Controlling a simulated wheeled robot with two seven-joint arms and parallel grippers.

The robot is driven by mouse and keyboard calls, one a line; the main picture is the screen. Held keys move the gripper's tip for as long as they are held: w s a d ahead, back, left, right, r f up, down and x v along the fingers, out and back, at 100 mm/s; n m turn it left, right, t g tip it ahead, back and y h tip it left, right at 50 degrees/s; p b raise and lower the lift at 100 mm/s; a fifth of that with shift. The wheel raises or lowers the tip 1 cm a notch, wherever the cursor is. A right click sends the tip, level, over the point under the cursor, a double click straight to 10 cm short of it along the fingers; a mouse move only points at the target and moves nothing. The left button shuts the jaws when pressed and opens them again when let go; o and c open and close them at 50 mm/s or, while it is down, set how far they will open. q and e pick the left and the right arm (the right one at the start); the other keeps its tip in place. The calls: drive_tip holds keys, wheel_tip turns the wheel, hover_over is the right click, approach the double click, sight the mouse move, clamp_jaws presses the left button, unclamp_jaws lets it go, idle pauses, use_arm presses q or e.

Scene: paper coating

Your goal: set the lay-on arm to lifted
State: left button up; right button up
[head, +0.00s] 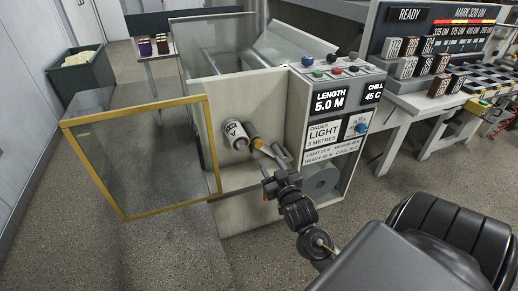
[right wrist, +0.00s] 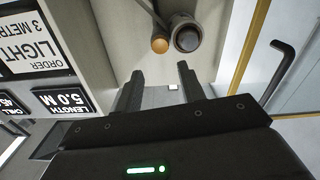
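The coating machine (head: 240,205) has an open bay with a white labelled roller (head: 236,135) and a short orange-ended part (head: 257,143) on its pale panel. A metallic bar beside them (head: 281,156) may be the lay-on arm; I cannot tell its setting. My right gripper (head: 270,181) is in front of the panel, below these parts. In the right wrist view the right gripper (right wrist: 160,88) is open, with nothing between its fingers. The orange end (right wrist: 160,45) and a dark round roller end (right wrist: 187,38) lie beyond the fingertips, apart from them. My left gripper is out of view.
A yellow-framed clear door (head: 140,212) stands open to the left. A dark bent rod (right wrist: 285,70) is to the right in the wrist view. The control box (head: 330,100) reads LENGTH 5.0 M. A workbench (head: 400,112) stands right; open floor lies in front.

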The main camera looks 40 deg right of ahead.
sight(258, 146)
drive_tip(key=x, duration=1.1)
drive_tip(key=shift+f, duration=0.1)
drive_tip(key=shift+s+a, duration=0.1)
clamp_jaws()
